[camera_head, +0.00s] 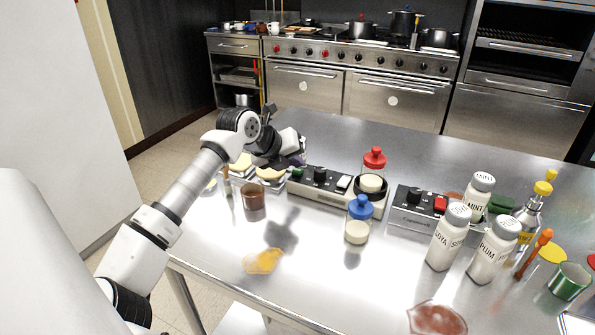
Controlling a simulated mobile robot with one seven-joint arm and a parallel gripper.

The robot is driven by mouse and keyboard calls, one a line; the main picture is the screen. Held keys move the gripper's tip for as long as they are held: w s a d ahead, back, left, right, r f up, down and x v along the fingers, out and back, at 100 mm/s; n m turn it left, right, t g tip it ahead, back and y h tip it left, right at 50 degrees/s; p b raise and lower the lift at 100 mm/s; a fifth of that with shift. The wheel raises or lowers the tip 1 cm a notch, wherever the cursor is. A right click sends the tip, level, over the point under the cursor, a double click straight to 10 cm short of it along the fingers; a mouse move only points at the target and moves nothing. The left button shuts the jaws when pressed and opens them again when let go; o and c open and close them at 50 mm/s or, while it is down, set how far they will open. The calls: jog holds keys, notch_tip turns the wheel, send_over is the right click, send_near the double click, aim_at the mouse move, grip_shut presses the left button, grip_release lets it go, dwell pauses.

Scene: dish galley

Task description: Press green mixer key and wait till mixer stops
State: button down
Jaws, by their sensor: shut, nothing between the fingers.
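The mixer (324,194) is a low grey box with a dark top panel in the middle of the steel table. Its green key (297,173) is at the left end of the panel, beside a black knob (320,174) and a white switch (344,182). A red-capped jar (374,163) stands in the black ring at the mixer's right end; whether it is moving cannot be told. My gripper (298,160) is shut and empty, close above the mixer's left end by the green key. Its fingertips are small and partly hidden, so contact is unclear.
A blue-capped jar (358,222) stands in front of the mixer. A second device (414,220) with a red key is to its right, near white labelled bottles (449,240). A brown cup (254,200) and a yellow patch (262,262) are at the left front.

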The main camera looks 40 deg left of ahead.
aim_at(294, 176)
jog(key=shift+f+b, duration=0.45)
jog(key=shift+b, duration=0.05)
dwell(0.4)
jog(key=shift+r, duration=0.1)
dwell(0.3)
jog(key=shift+r+p, duration=0.35)
jog(key=shift+r, duration=0.45)
jog(key=shift+r+p, duration=1.2)
jog(key=shift+r, duration=1.3)
